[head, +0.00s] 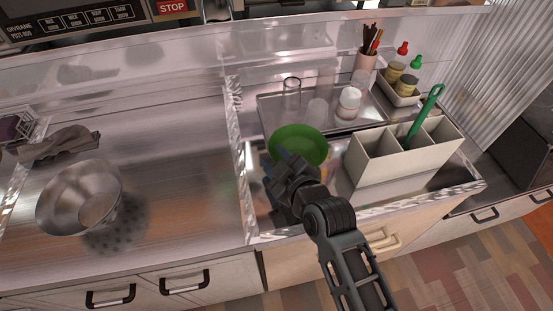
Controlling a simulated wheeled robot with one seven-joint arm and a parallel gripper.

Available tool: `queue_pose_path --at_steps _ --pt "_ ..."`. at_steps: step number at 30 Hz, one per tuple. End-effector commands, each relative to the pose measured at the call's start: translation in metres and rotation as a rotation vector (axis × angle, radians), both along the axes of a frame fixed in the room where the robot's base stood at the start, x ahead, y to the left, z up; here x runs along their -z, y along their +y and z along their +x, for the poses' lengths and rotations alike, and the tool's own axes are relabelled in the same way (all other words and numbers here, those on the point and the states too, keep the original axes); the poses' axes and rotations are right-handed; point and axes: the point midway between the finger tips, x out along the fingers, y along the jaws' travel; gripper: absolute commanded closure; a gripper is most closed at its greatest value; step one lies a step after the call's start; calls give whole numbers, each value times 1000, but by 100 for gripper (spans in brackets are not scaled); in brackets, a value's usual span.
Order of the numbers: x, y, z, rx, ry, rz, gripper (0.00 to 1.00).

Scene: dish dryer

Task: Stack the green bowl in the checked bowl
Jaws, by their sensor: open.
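The green bowl (303,141) is in the dish dryer on the right half of the counter, in front of the metal tray. My gripper (281,163) is at the bowl's near left edge, with my dark wrist and arm reaching up from below. The jaws are open, and I cannot tell whether they touch the bowl. My gripper and wrist cover part of the bowl's near side. I cannot make out a checked bowl; the area under and behind my arm is hidden.
A cream divided holder (375,162) with a green-handled utensil (425,112) stands right of the bowl. Behind are a metal tray (272,108) with glasses (291,93) and a white jar (349,101).

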Motion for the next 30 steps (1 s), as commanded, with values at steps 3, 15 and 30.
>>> queue_pose_path --at_steps 3,15,30 --pt "-2 0 0 0 0 0 59" --pt "-21 -29 -49 1 1 -1 59" --pt "-44 -57 -97 1 -1 0 59"
